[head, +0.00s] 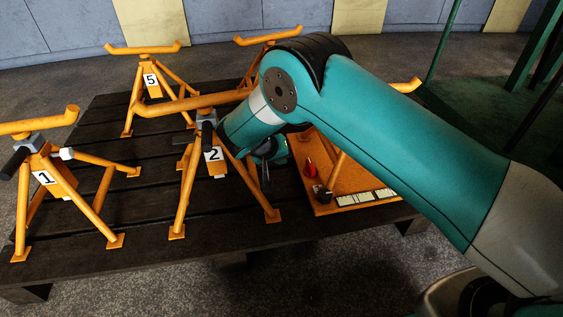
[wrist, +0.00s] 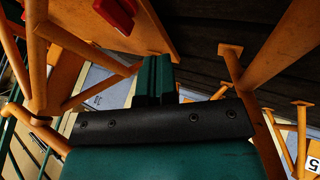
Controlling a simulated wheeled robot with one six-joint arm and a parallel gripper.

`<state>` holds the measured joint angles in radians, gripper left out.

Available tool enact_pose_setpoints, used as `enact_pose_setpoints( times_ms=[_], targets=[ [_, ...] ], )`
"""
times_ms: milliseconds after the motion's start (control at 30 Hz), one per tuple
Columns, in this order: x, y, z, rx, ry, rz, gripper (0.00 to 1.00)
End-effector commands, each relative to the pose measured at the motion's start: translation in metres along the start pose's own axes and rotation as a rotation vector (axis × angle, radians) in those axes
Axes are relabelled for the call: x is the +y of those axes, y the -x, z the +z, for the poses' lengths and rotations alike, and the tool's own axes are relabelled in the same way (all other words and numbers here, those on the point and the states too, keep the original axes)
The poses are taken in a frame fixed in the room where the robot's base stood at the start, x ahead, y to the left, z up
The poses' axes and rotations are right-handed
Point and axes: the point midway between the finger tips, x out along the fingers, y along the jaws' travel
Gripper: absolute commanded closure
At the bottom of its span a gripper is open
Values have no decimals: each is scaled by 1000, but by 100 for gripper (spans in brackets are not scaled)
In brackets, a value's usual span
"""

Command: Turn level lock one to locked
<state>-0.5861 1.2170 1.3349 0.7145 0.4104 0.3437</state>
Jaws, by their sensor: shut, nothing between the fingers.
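Stand 1 (head: 45,178) is at the left in the head view, an orange tripod with a black handle (head: 14,163) and a white block (head: 66,153) near its top. Stand 2 (head: 213,154), similar, is in the middle. An orange panel (head: 350,178) on the right carries a red knob (head: 310,168) and a black knob (head: 323,195). I cannot tell which part is level lock one. My gripper (head: 266,178) is shut and empty, between stand 2 and the panel. In the wrist view its fingers (wrist: 153,78) point toward the panel; a red part (wrist: 115,13) shows beyond, apart from them.
The stands are on a dark slatted platform (head: 105,221). Stand 5 (head: 150,85) is behind, with another orange stand (head: 268,38) at the back. My arm hides much of the right side. Stand legs are close on both sides in the wrist view.

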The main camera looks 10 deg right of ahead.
Motion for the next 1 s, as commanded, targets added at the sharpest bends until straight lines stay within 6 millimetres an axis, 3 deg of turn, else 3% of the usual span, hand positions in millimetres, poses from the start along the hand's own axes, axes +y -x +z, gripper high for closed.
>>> enact_pose_setpoints(
  times_ms=[33,300,400,600,1000],
  targets=[
    [-3,-19,4,-1,-1,1,100],
    [-1,-73,3,-2,-1,0,100],
    [17,-77,2,-1,-1,0,100],
    [32,-83,1,-1,1,-1,100],
    [35,-82,1,-2,2,-1,100]
  ],
)
